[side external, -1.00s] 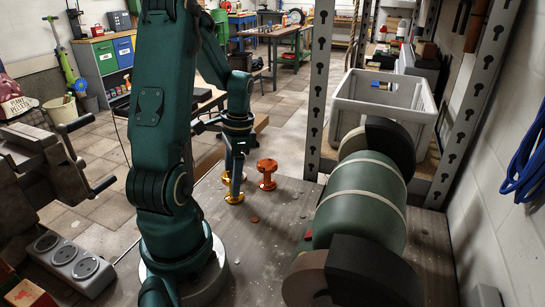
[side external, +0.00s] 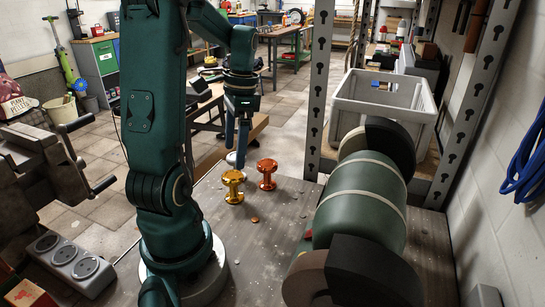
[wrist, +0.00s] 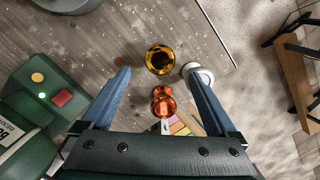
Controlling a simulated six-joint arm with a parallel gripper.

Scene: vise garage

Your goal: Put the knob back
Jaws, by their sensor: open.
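A gold knob (side external: 233,187) stands upright on the bench top; the wrist view shows it from above (wrist: 160,59). An orange-red knob (side external: 267,174) stands to its right and slightly farther back, and also shows in the wrist view (wrist: 163,100). A whitish round knob (wrist: 198,73) is beside the gold one in the wrist view; in the side view the fingers partly cover it (side external: 232,158). My gripper (side external: 240,164) is open, fingers pointing down, above and behind the gold knob. In the wrist view both blue fingers are spread with nothing held between them.
A green bench grinder (side external: 360,200) with dark wheels fills the right of the bench (side external: 262,250). A grey bin (side external: 385,100) and a metal upright (side external: 318,90) stand behind it. A multicoloured card (wrist: 180,126) lies partly hidden near the orange knob. A vise (side external: 40,160) is at left.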

